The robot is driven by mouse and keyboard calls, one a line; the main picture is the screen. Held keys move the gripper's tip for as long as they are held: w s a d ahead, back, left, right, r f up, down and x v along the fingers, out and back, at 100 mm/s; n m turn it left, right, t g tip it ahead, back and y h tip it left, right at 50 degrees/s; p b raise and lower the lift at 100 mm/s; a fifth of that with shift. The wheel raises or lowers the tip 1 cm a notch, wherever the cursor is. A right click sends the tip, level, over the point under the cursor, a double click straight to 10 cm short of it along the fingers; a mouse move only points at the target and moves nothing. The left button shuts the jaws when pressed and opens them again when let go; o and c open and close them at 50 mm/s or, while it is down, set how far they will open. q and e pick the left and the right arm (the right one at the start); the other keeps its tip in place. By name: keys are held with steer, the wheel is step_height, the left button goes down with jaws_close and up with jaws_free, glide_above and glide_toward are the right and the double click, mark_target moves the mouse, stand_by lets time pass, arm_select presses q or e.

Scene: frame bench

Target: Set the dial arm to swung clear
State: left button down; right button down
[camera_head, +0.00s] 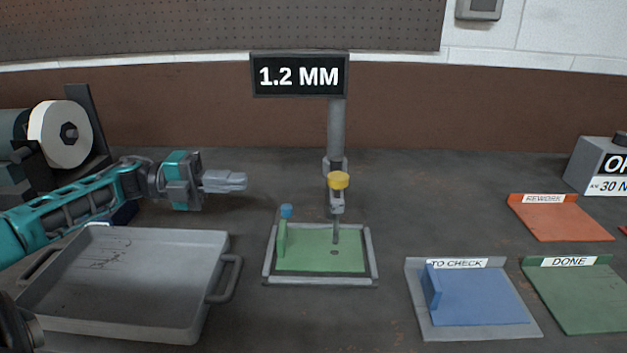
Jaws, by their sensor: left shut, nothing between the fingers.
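The dial arm (338,200) is on a grey upright post, with a yellow cap (339,180) on top. Its thin grey probe points down over the right part of a green plate (310,260). I cannot tell whether the tip touches the plate. The green plate sits in a grey frame (320,282) with a blue-topped green upright piece (283,235) at its left. My left gripper (243,181) is shut and empty, to the left of the dial arm and apart from it, pointing right. My right gripper does not show.
A sign reading 1.2 MM (299,76) tops the post. A grey tray (190,300) lies front left, below my left arm. A blue TO CHECK stand (480,300), green DONE tray (580,300) and orange REWORK tray (560,220) are right. Bench between gripper and post is clear.

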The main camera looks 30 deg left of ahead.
arm_select(q)
glide_toward(336, 174)
steer(key=w+d+f, duration=0.2)
steer(key=w+f, duration=0.2)
steer(key=w, duration=0.2)
steer(key=shift+w+d, duration=0.25)
steer(key=shift+d, duration=0.35)
